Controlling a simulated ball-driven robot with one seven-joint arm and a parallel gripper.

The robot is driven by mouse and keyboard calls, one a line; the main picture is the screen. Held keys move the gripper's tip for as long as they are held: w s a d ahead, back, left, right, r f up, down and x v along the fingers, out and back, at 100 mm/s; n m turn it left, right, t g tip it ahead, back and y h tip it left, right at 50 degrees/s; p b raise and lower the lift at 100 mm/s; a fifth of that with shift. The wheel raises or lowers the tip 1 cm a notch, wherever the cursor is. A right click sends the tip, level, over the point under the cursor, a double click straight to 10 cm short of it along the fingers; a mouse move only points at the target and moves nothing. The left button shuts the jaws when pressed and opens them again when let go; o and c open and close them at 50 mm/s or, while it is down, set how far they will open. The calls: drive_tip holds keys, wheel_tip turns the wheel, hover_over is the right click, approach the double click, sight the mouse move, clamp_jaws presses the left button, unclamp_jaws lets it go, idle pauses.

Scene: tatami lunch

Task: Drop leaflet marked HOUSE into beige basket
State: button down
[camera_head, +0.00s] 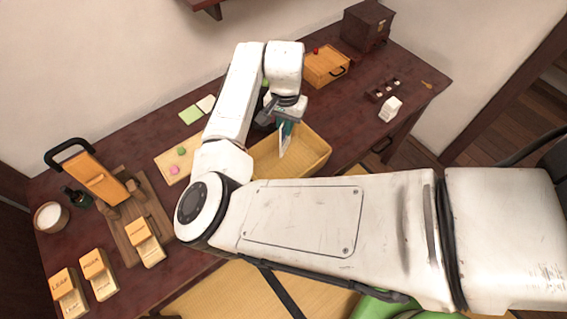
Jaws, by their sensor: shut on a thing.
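My gripper (287,124) is shut on a thin white and teal leaflet (284,145), which hangs upright below the fingers. No word on the leaflet can be read from here.
The dark red-brown table (420,78) carries a small dark chest (367,25), an orange-brown box (326,66) and a white block (390,109) to the right.

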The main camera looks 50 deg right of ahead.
sight(285, 138)
drive_tip(key=shift+f+b, duration=2.5)
drive_tip(key=shift+f, duration=0.3)
drive_tip(key=c, duration=1.1)
unclamp_jaws()
wheel_tip(285, 138, up, 11)
drive_tip(key=shift+f+b, duration=0.1)
drive_tip(key=shift+b, duration=0.2)
